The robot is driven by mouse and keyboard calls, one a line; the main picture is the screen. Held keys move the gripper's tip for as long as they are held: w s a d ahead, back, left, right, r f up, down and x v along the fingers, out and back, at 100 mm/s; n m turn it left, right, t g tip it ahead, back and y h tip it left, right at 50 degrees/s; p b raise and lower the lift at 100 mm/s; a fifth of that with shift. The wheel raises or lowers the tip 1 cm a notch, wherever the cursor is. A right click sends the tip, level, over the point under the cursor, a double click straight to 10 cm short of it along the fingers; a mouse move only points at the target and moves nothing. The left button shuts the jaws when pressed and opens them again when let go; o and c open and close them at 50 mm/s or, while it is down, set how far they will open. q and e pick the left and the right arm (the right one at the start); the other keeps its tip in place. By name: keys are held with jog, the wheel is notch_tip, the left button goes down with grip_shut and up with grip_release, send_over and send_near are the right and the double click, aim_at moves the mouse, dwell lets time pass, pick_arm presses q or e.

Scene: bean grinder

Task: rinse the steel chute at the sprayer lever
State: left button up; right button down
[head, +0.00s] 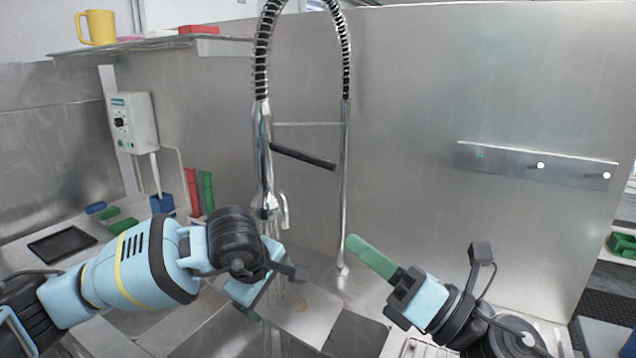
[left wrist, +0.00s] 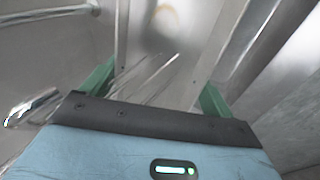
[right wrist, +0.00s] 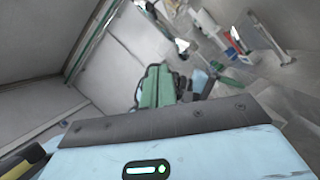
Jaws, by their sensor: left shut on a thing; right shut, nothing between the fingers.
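The steel chute (left wrist: 165,40) shows in the left wrist view between the green fingers of my left gripper (left wrist: 155,88), which is shut on it. In the head view my left gripper (head: 258,298) is low over the sink, below the sprayer head (head: 266,206), and its wrist partly hides the chute. Thin streaks like water streams cross in front of the chute. The black sprayer lever (head: 303,157) sticks out from the tall sprayer pipe. My right gripper (head: 368,256) is shut and empty, right of the pipe and below the lever; its fingers show in the right wrist view (right wrist: 155,88).
A coiled hose (head: 262,70) arches above the sprayer. A control box (head: 133,122) hangs on the left wall, with red and green items (head: 193,192) nearby. A black tray (head: 62,244) lies at left. A shelf with a yellow mug (head: 98,27) is above. A wall strip (head: 535,163) is at right.

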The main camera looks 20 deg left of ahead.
aim_at(303, 157)
jog(key=w+a+r, duration=0.4)
jog(key=a+r, duration=0.2)
jog(key=a, duration=0.2)
jog(key=shift+a+r, duration=0.3)
jog(key=shift+r, duration=0.1)
jog(key=shift+w, duration=0.1)
